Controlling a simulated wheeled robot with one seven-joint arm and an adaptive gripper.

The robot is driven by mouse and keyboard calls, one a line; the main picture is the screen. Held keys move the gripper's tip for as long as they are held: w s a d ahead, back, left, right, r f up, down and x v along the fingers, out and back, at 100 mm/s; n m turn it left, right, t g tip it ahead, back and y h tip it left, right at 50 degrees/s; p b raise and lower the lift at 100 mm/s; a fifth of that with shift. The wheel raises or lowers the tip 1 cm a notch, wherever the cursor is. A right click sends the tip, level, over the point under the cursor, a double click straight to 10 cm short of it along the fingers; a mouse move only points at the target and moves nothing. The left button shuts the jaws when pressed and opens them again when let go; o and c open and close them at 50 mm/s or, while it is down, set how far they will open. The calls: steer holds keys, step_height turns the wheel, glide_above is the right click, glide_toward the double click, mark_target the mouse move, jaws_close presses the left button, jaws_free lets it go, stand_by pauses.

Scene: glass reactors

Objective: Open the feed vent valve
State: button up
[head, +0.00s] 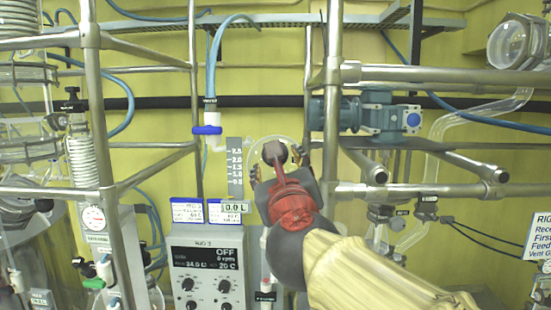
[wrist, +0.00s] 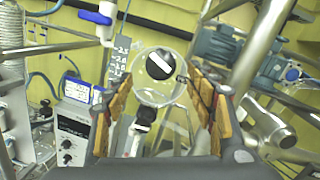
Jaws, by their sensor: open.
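A round black knob with a white bar (wrist: 159,66) sits at the top of a clear glass vessel (wrist: 150,92) in the wrist view. The white bar runs slantwise. No label naming the knob is readable. My gripper (head: 279,164) is open, with its tan-padded fingers on either side of the glass vessel in the wrist view. The knob appears ahead, between the fingertips; I cannot tell whether anything touches. In the head view my wrist hides most of the vessel. A blue-handled white valve (head: 207,130) hangs on a blue hose to the left; it also shows in the wrist view (wrist: 95,17).
A graduated scale (head: 235,168) stands left of my gripper. A grey control box (head: 208,270) reading OFF is below. A blue-grey motor (head: 375,115) and steel frame tubes (head: 430,75) are close on the right. Another steel upright (head: 93,100) stands on the left.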

steer(key=shift+s+d+f, duration=0.1)
steer(key=shift+s+f, duration=0.05)
steer(key=shift+s, duration=0.95)
